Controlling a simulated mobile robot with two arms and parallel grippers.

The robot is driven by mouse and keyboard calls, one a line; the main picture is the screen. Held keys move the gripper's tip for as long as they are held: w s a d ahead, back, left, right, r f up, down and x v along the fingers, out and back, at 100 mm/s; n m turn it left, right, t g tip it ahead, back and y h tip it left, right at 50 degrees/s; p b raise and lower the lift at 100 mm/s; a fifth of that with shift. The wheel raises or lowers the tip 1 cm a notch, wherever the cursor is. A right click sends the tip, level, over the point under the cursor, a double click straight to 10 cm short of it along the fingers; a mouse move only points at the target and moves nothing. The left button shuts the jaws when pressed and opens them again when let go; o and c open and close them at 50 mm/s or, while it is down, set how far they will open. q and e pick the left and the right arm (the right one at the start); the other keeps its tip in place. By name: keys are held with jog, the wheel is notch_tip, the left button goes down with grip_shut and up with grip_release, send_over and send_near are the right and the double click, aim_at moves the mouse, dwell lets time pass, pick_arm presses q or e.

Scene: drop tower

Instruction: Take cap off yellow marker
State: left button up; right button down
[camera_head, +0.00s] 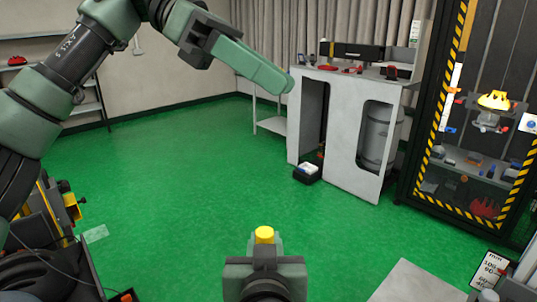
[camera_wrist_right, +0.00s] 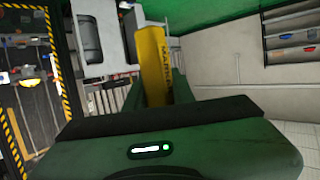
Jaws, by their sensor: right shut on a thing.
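The yellow marker stands in my right gripper. In the head view its yellow end (camera_head: 264,235) shows just above my right gripper (camera_head: 264,248) at the bottom centre. In the right wrist view the marker (camera_wrist_right: 152,60) is a yellow cylinder with dark lettering, its lower part between the fingers of my right gripper (camera_wrist_right: 154,92). I cannot tell where the cap meets the body. My left gripper (camera_head: 285,82) is raised at the upper middle, well apart from the marker, with nothing seen in it. Its fingers overlap from this side, so their gap is hidden.
A white cabinet (camera_head: 345,140) with items on top stands at the back. A small dark box (camera_head: 307,173) is on the floor by it. A tower framed in yellow-black stripes (camera_head: 460,210) is at the right. Green floor (camera_head: 190,180) is open in the middle.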

pick_arm(q)
notch_tip(320, 180, down, 7)
jog(key=s+d+t+y, duration=0.2)
jog(key=s+y, duration=0.1)
jog(key=y, duration=0.4)
jog(key=t+y, duration=0.3)
jog(key=y, duration=0.1)
send_near(268, 230)
jog(key=shift+n, duration=0.4)
notch_tip(268, 230, down, 9)
jog(key=shift+d+r, duration=0.1)
grip_shut()
jog(key=shift+w, duration=0.1)
jog(key=shift+r, duration=0.1)
jog(key=shift+w+r, duration=0.1)
jog(key=shift+r, duration=1)
